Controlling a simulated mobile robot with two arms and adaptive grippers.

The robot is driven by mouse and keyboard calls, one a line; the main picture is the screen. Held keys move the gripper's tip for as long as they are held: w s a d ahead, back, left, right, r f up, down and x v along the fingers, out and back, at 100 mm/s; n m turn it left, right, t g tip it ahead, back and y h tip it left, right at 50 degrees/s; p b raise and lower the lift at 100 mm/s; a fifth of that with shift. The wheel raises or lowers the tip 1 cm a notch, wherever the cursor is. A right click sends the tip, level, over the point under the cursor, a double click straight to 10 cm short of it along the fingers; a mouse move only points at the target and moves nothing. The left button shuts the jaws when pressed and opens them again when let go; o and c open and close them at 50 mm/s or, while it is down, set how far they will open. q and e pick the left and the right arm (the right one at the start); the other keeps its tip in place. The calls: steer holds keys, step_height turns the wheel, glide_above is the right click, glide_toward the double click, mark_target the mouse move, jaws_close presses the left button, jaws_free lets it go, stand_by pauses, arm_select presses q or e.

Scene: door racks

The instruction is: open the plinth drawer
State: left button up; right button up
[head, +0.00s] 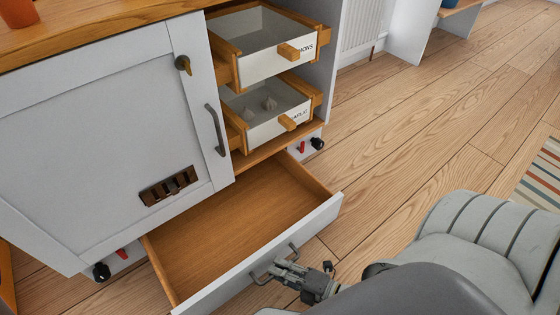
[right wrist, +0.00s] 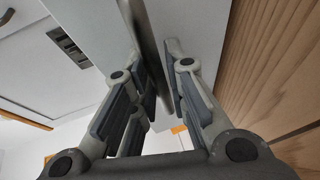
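The plinth drawer (head: 235,205) at the foot of the cabinet is pulled well out over the floor. Its wooden inside is empty and its front is pale grey. A dark bar handle (head: 256,277) is on the front, partly hidden by my right gripper (head: 282,270). In the right wrist view the handle bar (right wrist: 147,40) runs between the two fingers of my right gripper (right wrist: 158,85), with the pads close against it on both sides. The gripper looks shut on the handle. My left gripper is not in view.
Above the drawer are a grey cabinet door (head: 95,130) with a bar handle and two small labelled drawers, the upper (head: 255,65) and the lower (head: 265,125), both pulled out. Wooden floor (head: 400,140) is clear to the right. A striped rug (head: 542,175) lies at the right edge.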

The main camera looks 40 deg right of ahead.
steer(key=shift+o, duration=1.2)
steer(key=v, duration=1.2)
